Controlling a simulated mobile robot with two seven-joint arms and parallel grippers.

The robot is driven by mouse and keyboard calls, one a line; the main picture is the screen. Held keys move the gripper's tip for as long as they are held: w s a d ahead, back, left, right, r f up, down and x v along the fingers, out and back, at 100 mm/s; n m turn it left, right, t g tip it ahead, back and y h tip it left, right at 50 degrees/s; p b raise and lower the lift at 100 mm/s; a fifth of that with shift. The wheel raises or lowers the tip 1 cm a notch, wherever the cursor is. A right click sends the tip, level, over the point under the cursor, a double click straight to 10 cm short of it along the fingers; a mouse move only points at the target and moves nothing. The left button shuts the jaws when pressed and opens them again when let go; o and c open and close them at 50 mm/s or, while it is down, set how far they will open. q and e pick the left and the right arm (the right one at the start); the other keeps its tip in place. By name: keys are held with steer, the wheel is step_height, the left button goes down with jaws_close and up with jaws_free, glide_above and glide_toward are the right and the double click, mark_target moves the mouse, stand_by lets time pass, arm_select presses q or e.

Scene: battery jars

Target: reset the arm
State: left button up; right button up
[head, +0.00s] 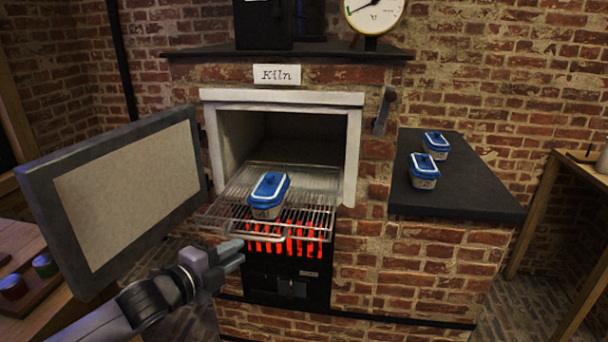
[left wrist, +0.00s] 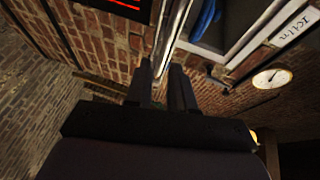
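My left gripper (head: 236,256) is in front of the kiln, below and left of the pulled-out wire rack (head: 222,218). It is empty, with a gap between its two fingers, which also show in the left wrist view (left wrist: 163,85). A white jar with a blue lid (head: 268,190) stands upright on the rack, apart from the gripper. Two similar jars, a nearer one (head: 423,172) and a farther one (head: 436,146), stand on the dark ledge right of the kiln. My right gripper is not in view.
The kiln door (head: 125,195) stands wide open at the left, close to my left arm. Red-hot bars (head: 285,238) glow under the rack. The dark ledge (head: 465,190) has bare room. A wooden table with small coloured jars (head: 44,265) is at the far left.

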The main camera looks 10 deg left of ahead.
arm_select(q)
steer(key=s+d+f+n+g+y, duration=0.1)
steer(key=s+d+f+n, duration=0.1)
steer(key=s+f+n, duration=0.4)
steer(key=s+d+f+n+g, duration=0.1)
steer(key=s+d+f+n, duration=0.25)
steer(key=s+f, duration=0.4)
steer(key=s+a+f+n+g+y, duration=0.1)
steer(key=s+a+f+n, duration=0.1)
steer(key=s+f+n, duration=0.2)
steer(key=s+a+f+n+g+y, duration=0.1)
steer(key=s+f+n, duration=0.4)
steer(key=s, duration=0.5)
steer(key=shift+a+f+n+y, duration=0.15)
steer(key=shift+a+n+y, duration=0.4)
steer(key=shift+a+y, duration=0.15)
